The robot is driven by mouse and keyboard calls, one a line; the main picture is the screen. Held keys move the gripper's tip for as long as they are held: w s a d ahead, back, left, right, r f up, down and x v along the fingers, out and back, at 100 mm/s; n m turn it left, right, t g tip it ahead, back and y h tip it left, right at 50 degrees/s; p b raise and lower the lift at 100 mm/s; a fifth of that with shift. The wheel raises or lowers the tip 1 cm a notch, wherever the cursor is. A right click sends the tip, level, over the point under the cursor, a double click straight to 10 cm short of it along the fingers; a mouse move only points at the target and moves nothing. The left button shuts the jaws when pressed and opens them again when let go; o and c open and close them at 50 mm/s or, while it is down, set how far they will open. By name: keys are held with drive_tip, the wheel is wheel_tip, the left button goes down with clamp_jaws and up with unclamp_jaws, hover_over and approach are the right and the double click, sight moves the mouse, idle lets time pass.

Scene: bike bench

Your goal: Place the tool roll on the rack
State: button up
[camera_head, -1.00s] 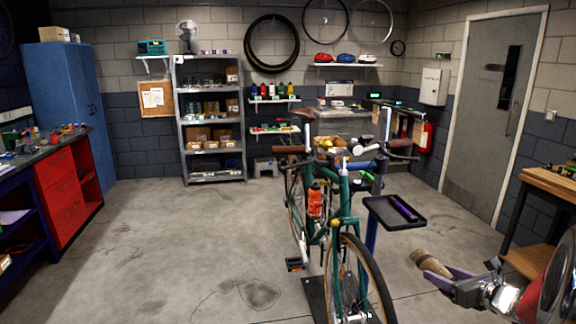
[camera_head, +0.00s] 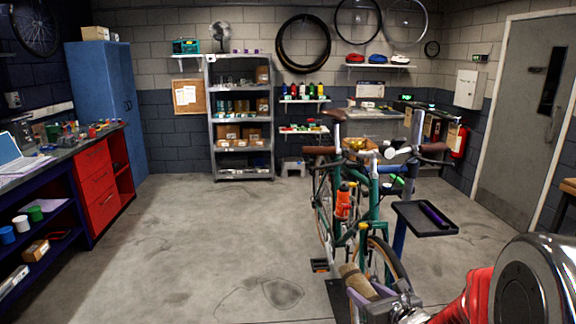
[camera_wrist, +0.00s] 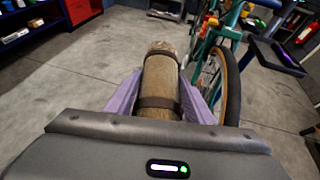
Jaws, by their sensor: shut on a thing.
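My gripper (camera_head: 366,290) is at the lower right in the head view, in front of the bicycle's front wheel. It is shut on the tool roll (camera_head: 358,281), a tan rolled bundle. In the wrist view the tool roll (camera_wrist: 161,82) lies between the two purple fingers, with dark straps around it, and points away from the camera. The rack is probably the grey metal shelving unit (camera_head: 241,178) against the back wall. Its shelves hold boxes, jars and small items.
A green bicycle (camera_head: 358,215) on a stand, with a dark tray (camera_head: 425,225), stands close to my gripper. A red drawer cabinet (camera_head: 95,185) and workbench line the left, beside a blue cabinet (camera_head: 105,105). The concrete floor (camera_head: 215,230) between is clear.

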drive_tip(key=a, duration=0.1)
drive_tip(key=s+a, duration=0.1)
drive_tip(key=a, duration=0.1)
drive_tip(key=s+a+f, duration=0.1)
drive_tip(key=a, duration=0.1)
drive_tip(key=f, duration=0.2)
drive_tip(key=s+f, duration=0.1)
drive_tip(key=f, duration=0.2)
drive_tip(key=shift+s+d+f, duration=0.1)
drive_tip(key=shift+s+f, duration=0.2)
drive_tip(key=shift+f, duration=0.05)
drive_tip(key=shift+s, duration=0.1)
